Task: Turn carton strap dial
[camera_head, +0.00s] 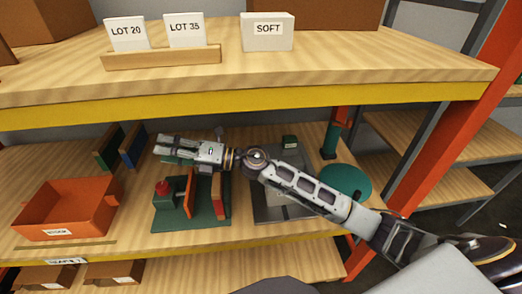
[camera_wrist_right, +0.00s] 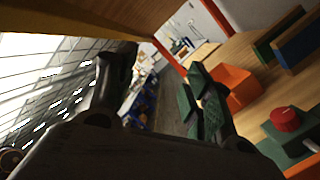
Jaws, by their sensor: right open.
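A red round knob (camera_head: 162,187), likely the dial, sits on a green device (camera_head: 180,218) with orange upright plates on the lower shelf. The knob also shows at the lower right of the right wrist view (camera_wrist_right: 285,119). My right gripper (camera_head: 168,148) is open and empty, pointing left above and behind the knob, apart from it. Its two dark fingers (camera_wrist_right: 155,92) stand apart in the right wrist view, with the knob off to their right. My right arm hides part of the shelf behind the device. My left gripper is not in view.
An orange bin (camera_head: 68,208) stands left of the device, with green and blue upright panels (camera_head: 130,150) behind it. A grey plate (camera_head: 270,207) and a teal disc (camera_head: 344,181) lie to the right. The upper shelf with its yellow edge (camera_head: 250,97) overhangs my gripper.

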